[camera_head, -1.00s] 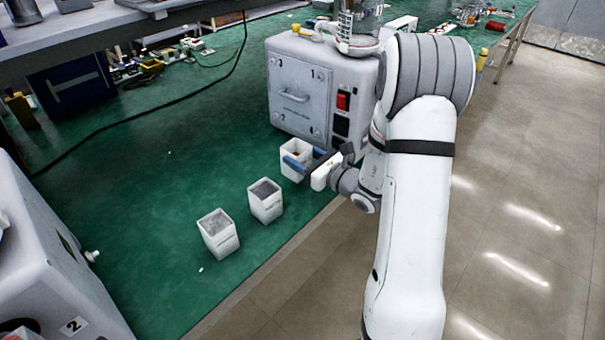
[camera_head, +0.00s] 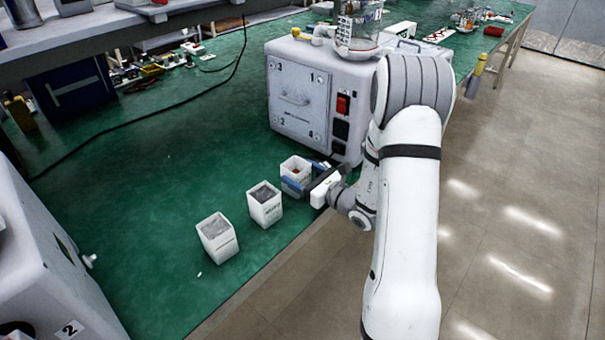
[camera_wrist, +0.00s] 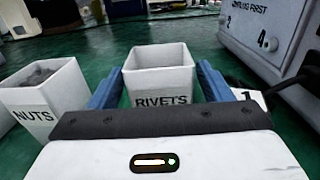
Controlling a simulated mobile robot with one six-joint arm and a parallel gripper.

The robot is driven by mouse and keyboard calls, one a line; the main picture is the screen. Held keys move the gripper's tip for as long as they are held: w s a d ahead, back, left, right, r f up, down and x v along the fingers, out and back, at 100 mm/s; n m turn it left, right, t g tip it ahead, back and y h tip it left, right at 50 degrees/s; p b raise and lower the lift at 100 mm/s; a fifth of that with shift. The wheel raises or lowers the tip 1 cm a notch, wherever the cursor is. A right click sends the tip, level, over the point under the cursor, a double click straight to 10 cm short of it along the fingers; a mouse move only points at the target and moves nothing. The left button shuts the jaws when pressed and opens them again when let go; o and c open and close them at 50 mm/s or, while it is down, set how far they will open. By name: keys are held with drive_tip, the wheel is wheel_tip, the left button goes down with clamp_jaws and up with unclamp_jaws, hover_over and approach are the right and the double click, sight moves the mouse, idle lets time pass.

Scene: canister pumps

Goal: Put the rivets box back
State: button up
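The white rivets box (camera_head: 297,168) is between the two blue fingers of my gripper (camera_head: 307,177).
The nuts box (camera_head: 264,204) stands just left of the rivets box, and another filled white box (camera_head: 217,238) stands further left. A large white pump unit (camera_head: 300,95) stands behind. Another unit marked 2 (camera_head: 50,270) is at the left.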

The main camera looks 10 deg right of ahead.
drive_tip(key=shift+o, duration=0.5)
drive_tip(key=shift+r, duration=0.15)
drive_tip(key=shift+s+d, duration=0.1)
drive_tip(key=shift+d, duration=0.05)
drive_tip(key=v, duration=1.1)
drive_tip(key=s+a+r+n+g+y, duration=0.1)
drive_tip(key=s+a+r+n+g, duration=0.1)
drive_tip(key=s+a+n+g, duration=0.5)
drive_tip(key=s+a+r+n+g+y, duration=0.1)
drive_tip(key=s+a+r+n+g, duration=0.2)
drive_tip(key=s+a+n+g, duration=0.35)
drive_tip(key=s+d+n+g+h, duration=0.1)
drive_tip(key=s+n+g+h, duration=0.1)
drive_tip(key=s+n+h, duration=0.65)
drive_tip(key=w+d+r+n+t+h, duration=0.3)
drive_tip(key=d+r+n+h, duration=0.1)
drive_tip(key=d+n, duration=0.1)
drive_tip(key=shift+d+r+n, duration=0.15)
drive_tip(key=shift+d+n, duration=0.2)
drive_tip(key=shift+n, duration=0.55)
